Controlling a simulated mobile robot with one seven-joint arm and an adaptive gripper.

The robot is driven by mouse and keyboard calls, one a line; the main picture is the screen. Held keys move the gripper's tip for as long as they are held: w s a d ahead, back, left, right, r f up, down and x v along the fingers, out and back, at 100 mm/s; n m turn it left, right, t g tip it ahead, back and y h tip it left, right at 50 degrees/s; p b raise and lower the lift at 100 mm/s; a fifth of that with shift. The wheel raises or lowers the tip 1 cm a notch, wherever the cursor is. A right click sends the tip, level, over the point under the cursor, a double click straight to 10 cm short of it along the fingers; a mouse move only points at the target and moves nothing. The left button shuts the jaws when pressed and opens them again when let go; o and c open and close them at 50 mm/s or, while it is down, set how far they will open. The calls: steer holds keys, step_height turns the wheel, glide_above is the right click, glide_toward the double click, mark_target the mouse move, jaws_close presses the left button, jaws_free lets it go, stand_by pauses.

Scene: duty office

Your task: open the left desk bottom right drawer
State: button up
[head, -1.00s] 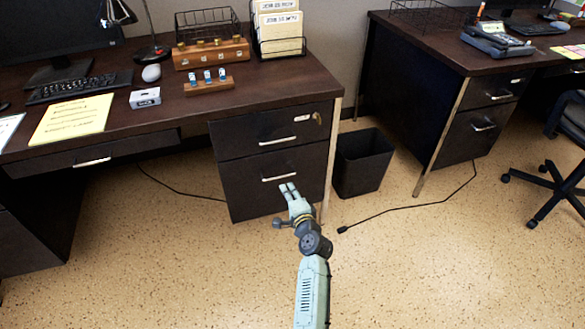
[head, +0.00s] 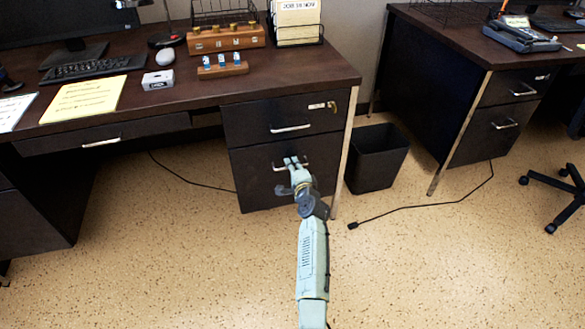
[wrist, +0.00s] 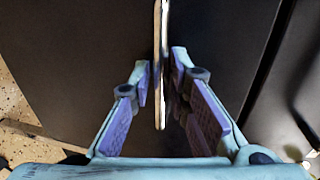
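The left desk's bottom right drawer (head: 262,185) has a dark front and looks closed. Its silver handle (head: 279,167) is partly covered by my gripper in the head view. My gripper (head: 292,161) is at that handle. In the wrist view the handle (wrist: 160,60) runs up between my two fingers (wrist: 160,85), which stand on either side of it. The fingers look apart, with a narrow gap to the handle on the left; contact on the right side is hard to tell.
The upper drawer (head: 285,118) with its own handle and a key is closed above. A black bin (head: 377,160) stands right of the drawer, close to the desk leg (head: 344,150). A cable (head: 420,207) lies on the floor. The floor in front is otherwise clear.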

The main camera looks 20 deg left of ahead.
steer(key=shift+c, duration=0.6)
jaws_close()
